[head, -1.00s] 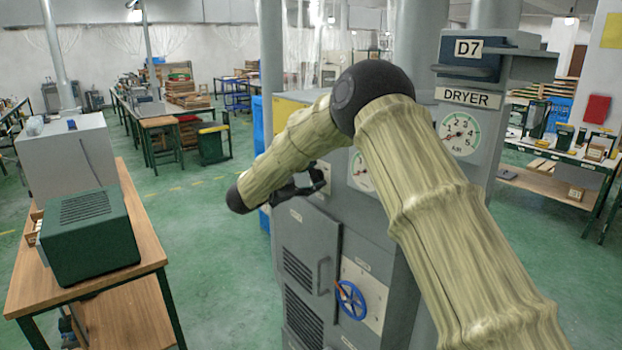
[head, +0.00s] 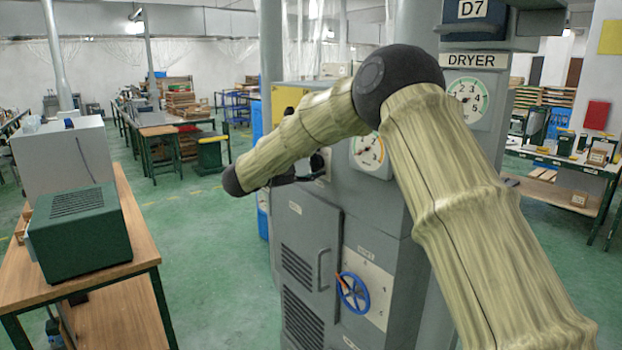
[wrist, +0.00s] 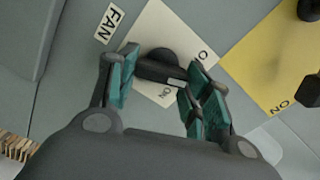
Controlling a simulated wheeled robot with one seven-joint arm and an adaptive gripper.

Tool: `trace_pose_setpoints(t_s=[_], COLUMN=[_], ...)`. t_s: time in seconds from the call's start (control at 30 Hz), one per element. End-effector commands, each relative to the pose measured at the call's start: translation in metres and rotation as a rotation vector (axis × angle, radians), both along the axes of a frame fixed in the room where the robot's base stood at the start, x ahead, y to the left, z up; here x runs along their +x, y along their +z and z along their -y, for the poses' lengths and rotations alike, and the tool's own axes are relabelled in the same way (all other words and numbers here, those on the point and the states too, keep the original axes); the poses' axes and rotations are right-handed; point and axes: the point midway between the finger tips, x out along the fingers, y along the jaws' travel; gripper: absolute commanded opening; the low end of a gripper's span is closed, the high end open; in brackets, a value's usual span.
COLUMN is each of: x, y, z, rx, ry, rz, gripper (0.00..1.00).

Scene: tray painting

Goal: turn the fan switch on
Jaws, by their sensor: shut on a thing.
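The fan switch (wrist: 160,60) is a black rotary knob on a cream plate (wrist: 203,34) in the wrist view, beside a "FAN" label (wrist: 110,24). A pale mark on the knob's end lies next to the "ON" lettering. A second label, partly hidden by a finger, starts with "O". My gripper (wrist: 163,66) has its teal fingers on either side of the knob and is closed on it. In the head view my gripper (head: 288,180) shows as a dark shape at the grey dryer cabinet (head: 305,232); my arm hides the knob there.
A yellow plate (wrist: 262,55) with black knobs and another "ON" label lies right of the fan plate. A blue handwheel (head: 353,293) and a door handle (head: 321,270) stick out lower on the cabinet. A wooden bench (head: 140,235) with a green box (head: 82,240) stands left; green floor lies between.

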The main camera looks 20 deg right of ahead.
Motion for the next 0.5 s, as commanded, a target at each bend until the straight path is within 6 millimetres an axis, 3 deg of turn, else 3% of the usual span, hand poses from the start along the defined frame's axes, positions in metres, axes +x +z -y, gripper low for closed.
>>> trace_pose_setpoints(t_s=[0.03, 0.5], x=[-0.0004, -0.0009], y=[-0.0094, -0.0117], z=[0.0001, 0.0002], rx=[0.011, 0.109], ry=[-0.001, -0.002], rz=[0.025, 0.295], gripper=[0.25, 0.25])
